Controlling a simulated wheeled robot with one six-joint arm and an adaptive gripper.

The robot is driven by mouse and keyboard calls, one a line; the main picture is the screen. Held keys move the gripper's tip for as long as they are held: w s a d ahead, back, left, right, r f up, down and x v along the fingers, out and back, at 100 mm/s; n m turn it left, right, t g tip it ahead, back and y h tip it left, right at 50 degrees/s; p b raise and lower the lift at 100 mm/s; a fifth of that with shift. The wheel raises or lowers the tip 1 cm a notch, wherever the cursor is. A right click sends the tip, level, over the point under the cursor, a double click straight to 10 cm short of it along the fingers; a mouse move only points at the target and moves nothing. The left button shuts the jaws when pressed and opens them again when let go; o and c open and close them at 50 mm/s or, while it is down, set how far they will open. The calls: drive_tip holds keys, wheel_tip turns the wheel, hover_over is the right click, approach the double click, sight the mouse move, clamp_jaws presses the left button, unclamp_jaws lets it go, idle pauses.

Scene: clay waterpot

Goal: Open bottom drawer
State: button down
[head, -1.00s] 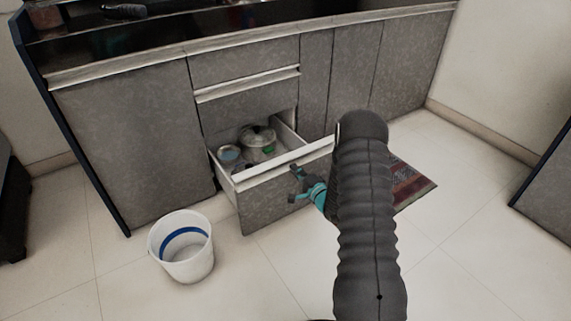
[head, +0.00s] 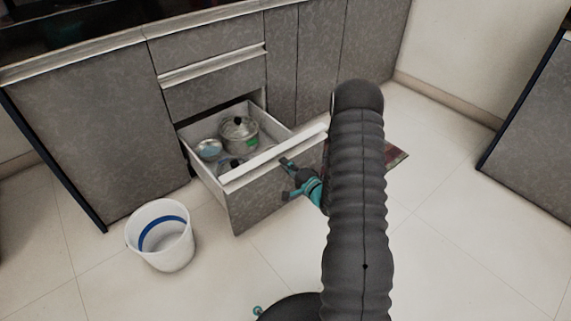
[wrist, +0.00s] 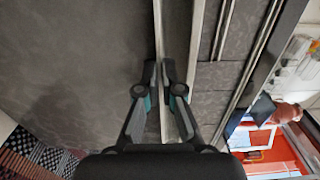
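The bottom drawer (head: 262,200) of the grey cabinet stands pulled well out, with its inside showing. It holds a lidded steel pot (head: 238,136) and a few smaller vessels (head: 208,149). My gripper (head: 286,178) is at the top edge of the drawer front, right of its middle. In the wrist view the fingers (wrist: 159,72) are close together, one on each side of the pale handle strip (wrist: 157,105), and pinch it. My dark arm hides the floor behind it and comes close to the drawer's right end.
A white bucket (head: 160,236) with a blue band stands on the floor left of the drawer. The upper drawers (head: 212,92) are shut. A patterned mat (head: 395,154) lies at the right. Tiled floor in front is mostly clear.

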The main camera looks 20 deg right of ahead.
drive_tip(key=c, duration=1.3)
unclamp_jaws()
drive_tip(key=shift+c, duration=0.2)
drive_tip(key=shift+s, duration=0.1)
drive_tip(key=v, duration=1.1)
drive_tip(key=shift+s, duration=0.35)
drive_tip(key=shift+d, duration=0.2)
